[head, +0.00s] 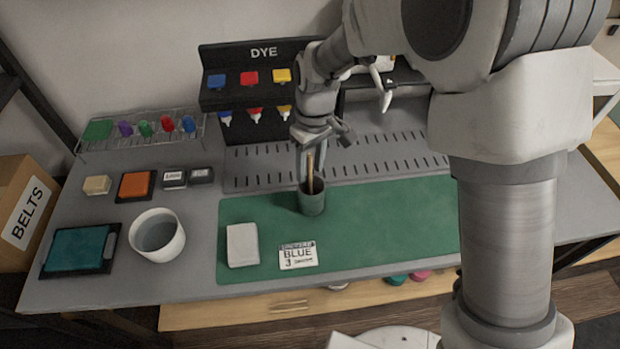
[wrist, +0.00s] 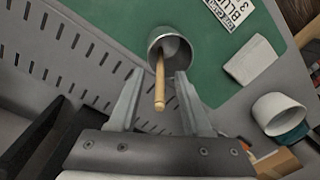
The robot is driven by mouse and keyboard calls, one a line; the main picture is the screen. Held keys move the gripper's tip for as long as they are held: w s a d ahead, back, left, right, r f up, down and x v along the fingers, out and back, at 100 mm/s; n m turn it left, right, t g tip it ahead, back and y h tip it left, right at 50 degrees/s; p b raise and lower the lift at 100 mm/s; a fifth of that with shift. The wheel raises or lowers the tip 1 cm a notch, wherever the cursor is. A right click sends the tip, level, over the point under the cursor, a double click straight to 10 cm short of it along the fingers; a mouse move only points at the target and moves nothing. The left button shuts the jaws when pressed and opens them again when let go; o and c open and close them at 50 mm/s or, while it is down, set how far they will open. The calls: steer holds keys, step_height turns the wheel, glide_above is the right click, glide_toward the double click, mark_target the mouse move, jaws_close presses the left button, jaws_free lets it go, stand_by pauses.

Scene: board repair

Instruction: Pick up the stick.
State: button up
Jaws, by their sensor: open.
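A light wooden stick (head: 310,172) stands in a grey-green cup (head: 312,200) on the green mat (head: 380,230). In the wrist view the stick (wrist: 160,82) leans out of the cup (wrist: 172,42) towards my gripper. My gripper (wrist: 157,80) is open, with one finger on each side of the stick. Its fingertips are near the cup's rim, and I cannot tell whether they touch the rim. In the head view my gripper (head: 312,165) hangs over the cup, and its fingers partly hide the stick.
A white block (head: 242,245) and a card reading BLUE (head: 298,255) lie on the mat. A white bowl (head: 157,236) stands left of it. A slotted grey panel (head: 260,170) and a black DYE rack (head: 250,97) stand behind.

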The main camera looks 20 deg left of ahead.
jaws_close()
stand_by(0.3)
